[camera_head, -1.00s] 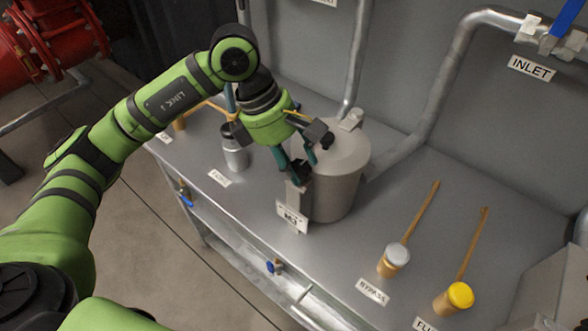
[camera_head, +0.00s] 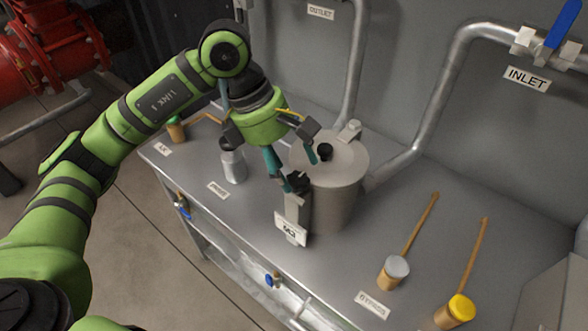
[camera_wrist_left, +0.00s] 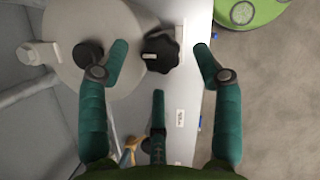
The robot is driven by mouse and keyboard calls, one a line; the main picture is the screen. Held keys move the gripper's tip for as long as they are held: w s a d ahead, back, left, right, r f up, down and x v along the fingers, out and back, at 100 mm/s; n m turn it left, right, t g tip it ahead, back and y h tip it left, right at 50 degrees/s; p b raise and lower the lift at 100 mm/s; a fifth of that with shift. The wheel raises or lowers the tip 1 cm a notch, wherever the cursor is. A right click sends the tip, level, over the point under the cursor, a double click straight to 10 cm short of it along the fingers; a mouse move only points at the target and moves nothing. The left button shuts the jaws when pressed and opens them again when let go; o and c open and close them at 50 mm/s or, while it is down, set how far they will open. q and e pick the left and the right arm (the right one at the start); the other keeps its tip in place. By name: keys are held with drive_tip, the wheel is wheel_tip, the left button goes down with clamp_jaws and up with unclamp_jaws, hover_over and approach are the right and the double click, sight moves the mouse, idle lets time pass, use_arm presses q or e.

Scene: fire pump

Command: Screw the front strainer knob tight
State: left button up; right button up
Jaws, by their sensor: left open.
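The strainer is a grey cylindrical pot (camera_head: 338,198) with a flat lid (camera_wrist_left: 95,25). The front strainer knob (camera_head: 297,182) is black and lobed, at the pot's front rim above a labelled bracket (camera_head: 291,228). It also shows in the left wrist view (camera_wrist_left: 160,52). A second black knob (camera_head: 324,151) sits on the lid's middle. My left gripper (camera_head: 295,163) is open over the front rim. In the left wrist view its fingers (camera_wrist_left: 161,50) lie on either side of the front knob, with visible gaps; contact is not seen. My right gripper is not in view.
Pipes (camera_head: 425,120) run up the wall behind. The bench front (camera_head: 262,268) is close.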

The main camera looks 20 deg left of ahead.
use_arm(q)
drive_tip(key=v, duration=0.9)
drive_tip(key=shift+r, duration=0.35)
drive_tip(key=shift+s, duration=0.1)
